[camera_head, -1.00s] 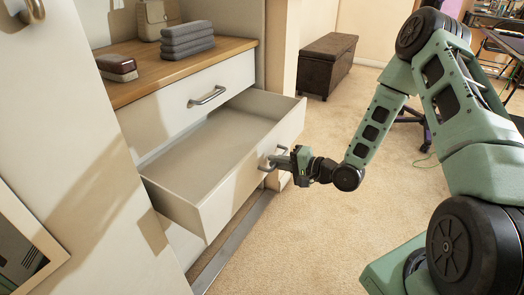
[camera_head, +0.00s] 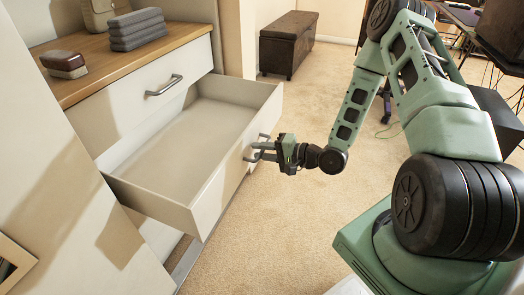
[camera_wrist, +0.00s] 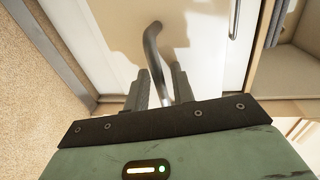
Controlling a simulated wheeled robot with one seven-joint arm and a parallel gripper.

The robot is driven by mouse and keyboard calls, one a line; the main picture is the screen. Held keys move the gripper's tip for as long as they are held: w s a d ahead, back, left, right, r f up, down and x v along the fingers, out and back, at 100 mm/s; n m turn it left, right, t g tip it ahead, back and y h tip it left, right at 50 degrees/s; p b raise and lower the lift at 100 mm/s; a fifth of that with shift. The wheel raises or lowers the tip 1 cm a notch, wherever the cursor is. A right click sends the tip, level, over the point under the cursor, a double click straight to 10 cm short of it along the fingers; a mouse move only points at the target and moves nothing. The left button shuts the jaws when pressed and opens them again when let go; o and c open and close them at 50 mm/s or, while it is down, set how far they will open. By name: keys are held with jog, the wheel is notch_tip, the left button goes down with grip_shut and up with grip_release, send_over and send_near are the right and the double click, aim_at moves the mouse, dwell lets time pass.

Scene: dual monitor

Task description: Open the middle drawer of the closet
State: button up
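The closet (camera_head: 88,75) stands at the left with a wooden top. Its middle drawer (camera_head: 225,190), below a shut top drawer (camera_head: 130,125), is pulled far out, and its inside is empty. My gripper (camera_head: 262,150) is at the metal handle on the middle drawer's front. Exact finger contact is hard to see. The top drawer's handle (camera_head: 164,86) is free.
A dark ottoman (camera_head: 289,44) stands at the back. The carpet (camera_head: 255,240) in front of the drawer is clear.

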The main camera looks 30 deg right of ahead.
jog(key=p+v, duration=0.3)
jog(key=v, duration=1.4)
jog(key=shift+s+p, duration=0.2)
jog(key=shift+p, duration=0.15)
jog(key=shift+w, duration=0.1)
jog(key=w+a+r+n+g+h, duration=0.5)
jog(key=w+a+n+g+h, duration=0.15)
jog(key=w+a+n, duration=0.35)
jog(key=s+a+r+n+g+h, duration=0.1)
jog(key=s+a+r+n+g, duration=0.25)
jog(key=s+a+r, duration=0.5)
jog(key=s+a+r+n+g+h, duration=0.15)
jog(key=s+a+r+n, duration=0.35)
jog(key=s+a, duration=0.7)
notch_tip(320, 180, up, 25)
jog(key=s+d+g+p, duration=0.1)
jog(key=s+d+p, duration=0.1)
jog(key=p, duration=2.3)
jog(key=shift+s+r, duration=0.25)
jog(key=shift+s, duration=0.1)
